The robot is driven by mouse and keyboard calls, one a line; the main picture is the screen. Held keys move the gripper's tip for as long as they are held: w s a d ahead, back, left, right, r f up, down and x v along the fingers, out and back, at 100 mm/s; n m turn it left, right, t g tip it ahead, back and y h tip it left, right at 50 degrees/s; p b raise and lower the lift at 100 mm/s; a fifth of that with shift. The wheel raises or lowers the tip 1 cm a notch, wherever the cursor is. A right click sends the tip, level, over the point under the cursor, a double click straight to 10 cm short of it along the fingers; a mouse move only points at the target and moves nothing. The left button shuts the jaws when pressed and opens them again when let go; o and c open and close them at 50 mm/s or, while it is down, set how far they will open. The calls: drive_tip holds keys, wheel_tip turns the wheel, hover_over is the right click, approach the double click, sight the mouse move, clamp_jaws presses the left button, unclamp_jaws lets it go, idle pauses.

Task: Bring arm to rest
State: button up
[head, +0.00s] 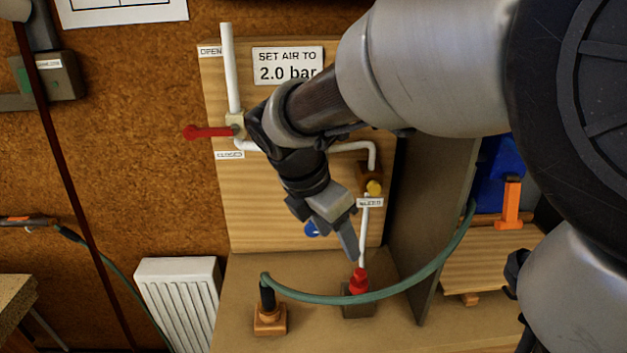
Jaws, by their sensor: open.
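My arm reaches in from the right in the head view, and my gripper (347,232) points down in front of the wooden panel (280,220). The gripper is open and no object shows between its fingers. It hides part of the panel, including part of a blue knob (311,230). A red lever (207,132) on the white pipe (229,70) points left, between the OPEN and CLOSED labels. A sign (287,66) reads "SET AIR TO 2.0 bar".
A green hose (345,299) curves across the bench from an orange-based post (269,318), passing a red fitting (358,281). A grey upright board (433,220) stands right of the panel. A white radiator (180,295) is at lower left. The cork wall (120,150) left of the panel is mostly clear.

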drive_tip(key=s+d+r+m+t+y+p, duration=0.1)
drive_tip(key=s+d+r+m+y+p, duration=0.1)
drive_tip(key=s+m, duration=0.5)
drive_tip(key=s+d+r+m+t+y+p, duration=0.1)
drive_tip(key=s+d+r+m, duration=0.3)
drive_tip(key=m, duration=1.3)
drive_tip(key=shift+s+d+r+t+y+p, duration=0.25)
drive_tip(key=shift+s+r+t+y+p, duration=0.2)
drive_tip(key=shift+s+r+p, duration=0.75)
drive_tip(key=shift+s+r+b, duration=0.2)
drive_tip(key=shift+s+b, duration=0.15)
